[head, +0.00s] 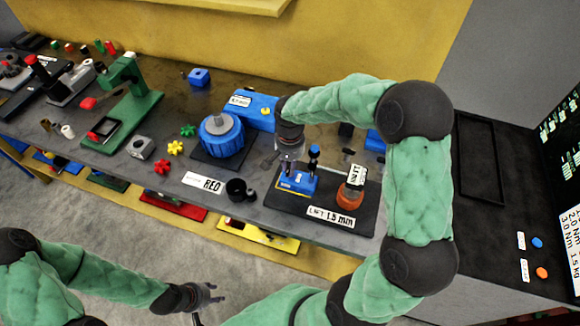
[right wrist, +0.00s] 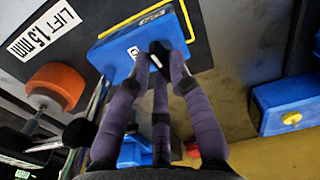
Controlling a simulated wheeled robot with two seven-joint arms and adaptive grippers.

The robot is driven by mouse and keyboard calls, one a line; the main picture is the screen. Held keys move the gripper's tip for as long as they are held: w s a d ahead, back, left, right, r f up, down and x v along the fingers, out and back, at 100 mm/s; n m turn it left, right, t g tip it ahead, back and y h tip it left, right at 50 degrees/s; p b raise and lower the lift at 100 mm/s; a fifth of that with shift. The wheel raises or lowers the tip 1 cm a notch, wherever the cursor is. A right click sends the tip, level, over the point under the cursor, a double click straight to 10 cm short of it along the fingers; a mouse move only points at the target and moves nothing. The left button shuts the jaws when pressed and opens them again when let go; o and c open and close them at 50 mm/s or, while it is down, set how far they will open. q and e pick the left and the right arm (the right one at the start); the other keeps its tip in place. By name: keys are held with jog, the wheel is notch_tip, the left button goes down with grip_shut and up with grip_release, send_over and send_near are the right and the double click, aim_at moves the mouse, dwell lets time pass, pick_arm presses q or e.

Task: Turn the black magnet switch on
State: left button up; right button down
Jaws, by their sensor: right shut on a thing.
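The black magnet switch (right wrist: 158,48) sits on the face of a blue magnet base (right wrist: 118,47), with a small white mark beside it. The base also shows in the head view (head: 298,181), on a dark plate labelled "LIFT 1.5 mm". My right gripper (right wrist: 158,62) has its purple fingers closed around the switch; they partly cover it. In the head view my right gripper (head: 291,160) comes down on the base from above. My left gripper (head: 203,296) hangs low in front of the bench, away from everything; its finger opening is unclear.
An orange round part (head: 349,192) stands right of the base on the same plate, with a dark-knobbed post (head: 313,156) close to my right gripper. A black cup (head: 238,189) and a blue round fixture (head: 221,136) stand to the left. Open floor lies below my left gripper.

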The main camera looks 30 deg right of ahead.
jog(key=shift+m, duration=0.7)
jog(key=c, duration=1.1)
grip_release()
jog(key=shift+r, duration=0.15)
notch_tip(320, 180, up, 12)
jog(key=shift+f, duration=0.1)
